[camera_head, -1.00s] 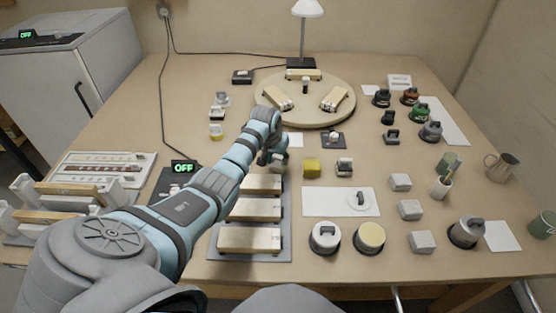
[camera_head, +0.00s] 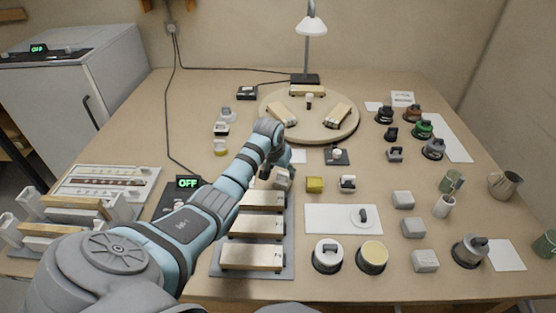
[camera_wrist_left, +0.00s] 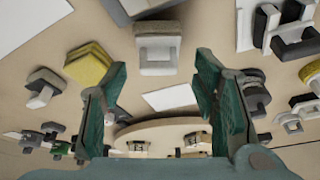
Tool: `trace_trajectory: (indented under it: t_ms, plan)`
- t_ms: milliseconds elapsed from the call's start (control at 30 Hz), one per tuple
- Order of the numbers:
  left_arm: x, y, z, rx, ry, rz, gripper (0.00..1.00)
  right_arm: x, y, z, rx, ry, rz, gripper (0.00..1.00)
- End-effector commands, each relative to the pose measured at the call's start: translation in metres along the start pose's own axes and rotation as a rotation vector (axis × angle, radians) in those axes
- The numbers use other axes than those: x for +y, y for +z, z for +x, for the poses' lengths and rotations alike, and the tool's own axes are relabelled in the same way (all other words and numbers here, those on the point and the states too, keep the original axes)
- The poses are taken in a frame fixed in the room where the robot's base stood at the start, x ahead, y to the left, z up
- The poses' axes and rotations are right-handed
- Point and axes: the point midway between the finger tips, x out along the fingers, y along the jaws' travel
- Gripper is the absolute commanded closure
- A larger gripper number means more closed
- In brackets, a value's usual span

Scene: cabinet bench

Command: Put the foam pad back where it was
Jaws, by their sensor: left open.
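I cannot tell for sure which piece is the foam pad. A small grey-white block with a tan top (camera_head: 283,181) stands behind the row of wood-topped blocks; it also shows at top centre in the left wrist view (camera_wrist_left: 158,52). A yellow block (camera_head: 315,185) sits to its right; in the left wrist view its top looks olive (camera_wrist_left: 88,64). My left gripper (camera_head: 267,172) is close beside the grey-white block. In the left wrist view its green fingers (camera_wrist_left: 160,75) are spread, with nothing held between them. My right gripper is out of view.
A grey tray (camera_head: 288,268) holds the wood-topped blocks. A round turntable (camera_head: 345,128) stands behind the gripper. A white card (camera_head: 315,218) lies right, near lidded pots. A black box with an OFF display (camera_head: 188,183) is left. Bare table shows between turntable and small blocks.

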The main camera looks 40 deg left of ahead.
Motion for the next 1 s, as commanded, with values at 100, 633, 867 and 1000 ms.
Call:
trace_trajectory:
  t_ms: [100, 633, 867, 1000]
  plan:
    - [-0.001, -0.003, -0.039, 0.004, -0.003, 0.002, 0.46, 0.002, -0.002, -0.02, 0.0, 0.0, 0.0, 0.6]
    - [-0.001, -0.001, -0.097, 0.0, -0.001, 0.0, 0.46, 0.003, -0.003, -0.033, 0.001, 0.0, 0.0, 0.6]
    - [0.0, -0.001, -0.097, 0.0, -0.001, 0.0, 0.46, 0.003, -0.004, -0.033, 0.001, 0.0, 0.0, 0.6]
    - [-0.001, -0.001, -0.097, 0.0, -0.001, 0.0, 0.46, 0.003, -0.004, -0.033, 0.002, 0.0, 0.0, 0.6]
